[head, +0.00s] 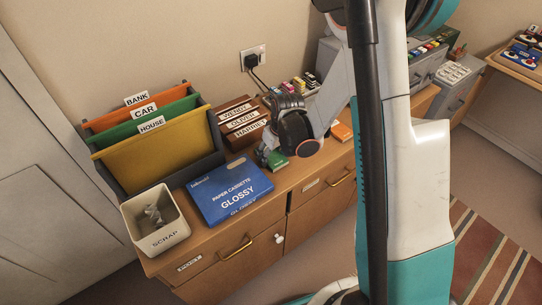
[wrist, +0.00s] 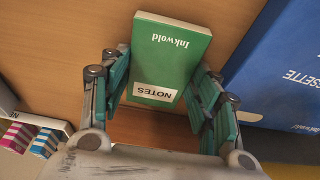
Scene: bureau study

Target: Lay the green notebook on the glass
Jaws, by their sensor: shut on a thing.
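The green notebook (wrist: 172,55), with "Inkwold" and a white "NOTES" label, is between the two fingers of my gripper (wrist: 160,82) in the wrist view. The gripper is shut on it, with a finger at each side edge. In the head view a small part of the notebook (head: 277,160) shows below my gripper (head: 268,153), over the wooden cabinet top beside the blue paper cassette. I cannot tell whether it touches the wood. I cannot make out the glass; my arm hides part of the grey machine (head: 330,55) at the back.
The blue paper cassette box (head: 229,192) lies to the left of the gripper. Behind it stand the folder rack (head: 165,175) and wooden named boxes (head: 240,122). A scrap bin (head: 157,222) is at the front left. An orange item (head: 341,131) lies to the right.

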